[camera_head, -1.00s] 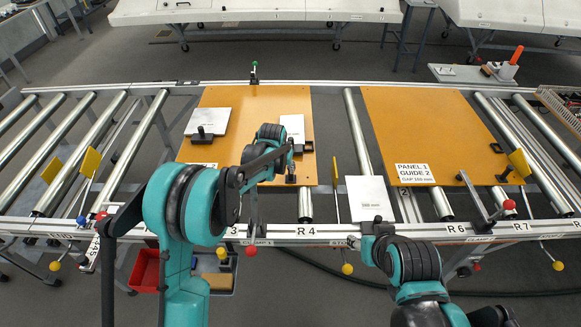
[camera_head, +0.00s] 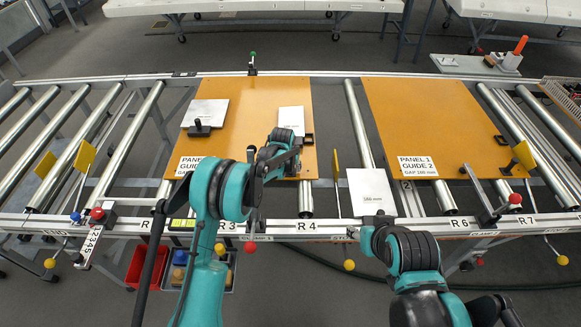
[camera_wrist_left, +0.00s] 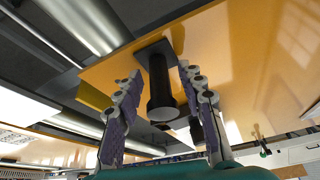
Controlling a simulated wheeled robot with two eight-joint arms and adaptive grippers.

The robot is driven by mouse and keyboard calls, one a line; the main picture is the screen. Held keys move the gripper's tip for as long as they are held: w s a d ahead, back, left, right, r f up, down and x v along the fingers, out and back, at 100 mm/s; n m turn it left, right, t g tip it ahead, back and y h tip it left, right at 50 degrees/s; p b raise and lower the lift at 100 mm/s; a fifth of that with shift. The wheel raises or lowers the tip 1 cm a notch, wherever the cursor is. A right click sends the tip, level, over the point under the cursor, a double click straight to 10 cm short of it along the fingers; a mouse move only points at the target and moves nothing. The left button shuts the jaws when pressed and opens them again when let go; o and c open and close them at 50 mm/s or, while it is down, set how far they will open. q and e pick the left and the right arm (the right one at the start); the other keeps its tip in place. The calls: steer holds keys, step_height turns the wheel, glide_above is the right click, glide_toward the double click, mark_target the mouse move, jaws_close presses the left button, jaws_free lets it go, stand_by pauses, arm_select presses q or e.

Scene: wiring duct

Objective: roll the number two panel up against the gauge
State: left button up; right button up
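The number two panel is the left orange panel (camera_head: 245,110) on the rollers. Its label (camera_head: 188,162) is partly covered by my left arm. My left gripper (camera_head: 290,165) is over its front right part. In the left wrist view the gripper's fingers (camera_wrist_left: 160,72) stand either side of a black knob (camera_wrist_left: 159,85) on the orange surface, with slim gaps showing.
The right orange panel (camera_head: 430,120), labelled panel 1, lies right of the gauge. White plates (camera_head: 206,112) (camera_head: 291,119) rest on the left panel. A yellow flag (camera_head: 336,166) stands between panel and gauge. The front rail (camera_head: 400,226) carries red-knobbed levers. Bare rollers (camera_head: 125,140) lie at left.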

arm_select(q)
jaws_close()
steer(key=d, duration=1.4)
steer(key=shift+d+b, duration=0.3)
steer(key=shift+d, duration=0.05)
steer(key=shift+d+r, duration=0.1)
steer(key=shift+c, duration=0.4)
jaws_free()
steer(key=shift+o, duration=0.4)
steer(key=shift+d, duration=0.25)
steer(key=shift+a, duration=0.15)
